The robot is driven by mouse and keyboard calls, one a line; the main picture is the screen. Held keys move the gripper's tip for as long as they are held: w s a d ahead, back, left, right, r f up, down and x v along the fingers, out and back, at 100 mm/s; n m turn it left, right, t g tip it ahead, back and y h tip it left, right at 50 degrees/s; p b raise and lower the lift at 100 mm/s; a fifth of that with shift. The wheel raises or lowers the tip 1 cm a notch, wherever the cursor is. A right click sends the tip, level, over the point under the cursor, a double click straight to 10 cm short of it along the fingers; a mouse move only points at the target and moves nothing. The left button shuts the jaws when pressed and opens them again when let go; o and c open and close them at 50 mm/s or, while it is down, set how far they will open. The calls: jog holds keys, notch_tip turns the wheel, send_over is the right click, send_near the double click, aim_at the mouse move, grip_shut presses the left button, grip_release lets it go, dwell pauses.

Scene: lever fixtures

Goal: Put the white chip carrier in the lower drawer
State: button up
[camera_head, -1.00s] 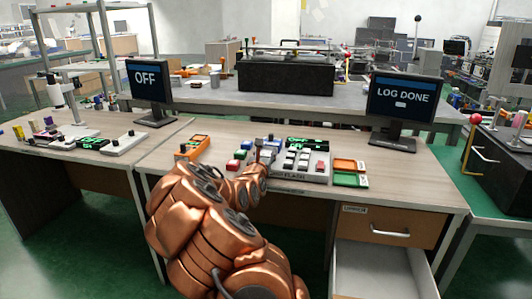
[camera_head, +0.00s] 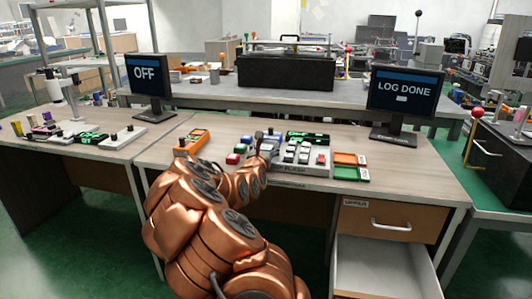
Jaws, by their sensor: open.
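Several small white pieces (camera_head: 303,156) sit on the grey FLASH fixture (camera_head: 287,168) on the desk. They are too small to tell which, if any, is the white chip carrier. My gripper (camera_head: 265,143) is open at the left end of this fixture, low over the desk. My copper-coloured arm hides part of the desk there, and I cannot see clearly what is between the fingers. The lower drawer (camera_head: 385,262) is pulled out at the desk's right side. The visible part of its pale inside looks empty.
The upper drawer (camera_head: 388,222) above it is shut. Red (camera_head: 232,158) and green (camera_head: 240,149) blocks lie left of my gripper. Orange (camera_head: 350,159) and green (camera_head: 350,174) trays lie right of the fixture. A LOG DONE monitor (camera_head: 404,93) stands behind.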

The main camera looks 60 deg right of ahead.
jog(key=shift+a, duration=0.25)
jog(key=shift+s+a+r, duration=0.1)
jog(key=shift+a, duration=0.25)
jog(key=p+v, duration=0.1)
jog(key=v, duration=0.3)
jog(key=shift+a+p, duration=0.1)
jog(key=shift+p, duration=0.25)
jog(key=shift+v, duration=1.25)
jog(key=shift+r, duration=0.15)
